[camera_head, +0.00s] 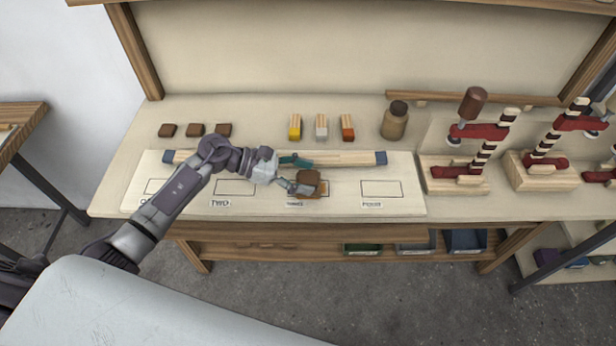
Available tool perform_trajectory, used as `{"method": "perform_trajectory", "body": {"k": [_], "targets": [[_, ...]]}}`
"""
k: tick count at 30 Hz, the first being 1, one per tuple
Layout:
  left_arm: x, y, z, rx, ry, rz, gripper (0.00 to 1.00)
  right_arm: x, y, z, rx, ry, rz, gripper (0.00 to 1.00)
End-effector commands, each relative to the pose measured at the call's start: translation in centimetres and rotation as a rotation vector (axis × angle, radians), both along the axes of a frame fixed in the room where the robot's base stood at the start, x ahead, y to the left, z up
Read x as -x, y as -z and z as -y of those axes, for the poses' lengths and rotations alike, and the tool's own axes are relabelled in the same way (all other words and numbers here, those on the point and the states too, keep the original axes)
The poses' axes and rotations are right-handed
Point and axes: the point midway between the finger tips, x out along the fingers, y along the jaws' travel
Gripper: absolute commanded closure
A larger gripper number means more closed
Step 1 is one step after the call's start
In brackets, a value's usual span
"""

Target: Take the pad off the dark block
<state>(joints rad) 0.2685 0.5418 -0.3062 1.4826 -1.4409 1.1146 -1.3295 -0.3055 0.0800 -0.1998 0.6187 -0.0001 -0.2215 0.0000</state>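A dark brown block-like piece (308,177) sits over the third marked rectangle of the pale work mat (400,208). A flatter orange-brown piece (315,193) shows under and beside it; I cannot tell which is the pad. My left gripper (294,184) reaches in from the left and is right at the brown piece, over its left side. Whether its fingers close on the piece is too small to tell. Three small dark brown pieces (195,130) lie at the back left of the bench. My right gripper is out of view.
A long wooden bar with blue ends (345,158) lies along the back of the mat. Three colour-ended wooden blocks (321,127) and a brown jar (395,121) stand behind it. Red clamps (468,150) stand on the right. The fourth rectangle (381,189) is empty.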

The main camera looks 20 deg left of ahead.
Motion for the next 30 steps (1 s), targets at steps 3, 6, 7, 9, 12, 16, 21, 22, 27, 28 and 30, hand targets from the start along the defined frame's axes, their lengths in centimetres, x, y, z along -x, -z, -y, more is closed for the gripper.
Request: {"method": "perform_trajectory", "body": {"k": [3, 6, 7, 9, 12, 16, 21, 22, 27, 28, 30], "targets": [[0.0, 0.0, 0.0, 0.0, 0.0, 0.0, 0.59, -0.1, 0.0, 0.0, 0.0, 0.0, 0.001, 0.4], [0.0, 0.0, 0.0, 0.0, 0.0, 0.0, 0.76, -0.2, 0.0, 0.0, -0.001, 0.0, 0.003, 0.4], [0.0, 0.0, 0.0, 0.0, 0.0, 0.0, 0.78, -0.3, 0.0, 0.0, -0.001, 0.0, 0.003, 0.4], [0.0, 0.0, 0.0, 0.001, 0.0, 0.0, 0.78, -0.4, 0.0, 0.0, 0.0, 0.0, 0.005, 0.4], [0.0, 0.0, 0.0, 0.001, 0.0, 0.0, 0.78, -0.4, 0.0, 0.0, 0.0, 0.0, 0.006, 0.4], [0.0, -0.2, 0.0, 0.001, 0.0, 0.001, 0.78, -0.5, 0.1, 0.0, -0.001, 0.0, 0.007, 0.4], [0.0, -1.3, -0.1, -0.001, 0.001, 0.004, 0.78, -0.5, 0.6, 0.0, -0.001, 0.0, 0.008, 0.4], [0.0, -1.7, -0.1, -0.001, 0.001, 0.005, 0.78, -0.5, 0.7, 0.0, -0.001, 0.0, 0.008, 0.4], [-0.1, -4.5, 0.9, 0.001, 0.005, 0.007, 0.78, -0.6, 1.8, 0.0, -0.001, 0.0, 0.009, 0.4], [-0.2, -4.9, 1.6, 0.0, 0.006, 0.007, 0.78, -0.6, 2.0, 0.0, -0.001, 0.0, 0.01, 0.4], [-0.4, -5.9, 3.2, 0.002, 0.005, 0.008, 0.78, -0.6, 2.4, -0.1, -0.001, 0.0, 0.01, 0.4]]}}
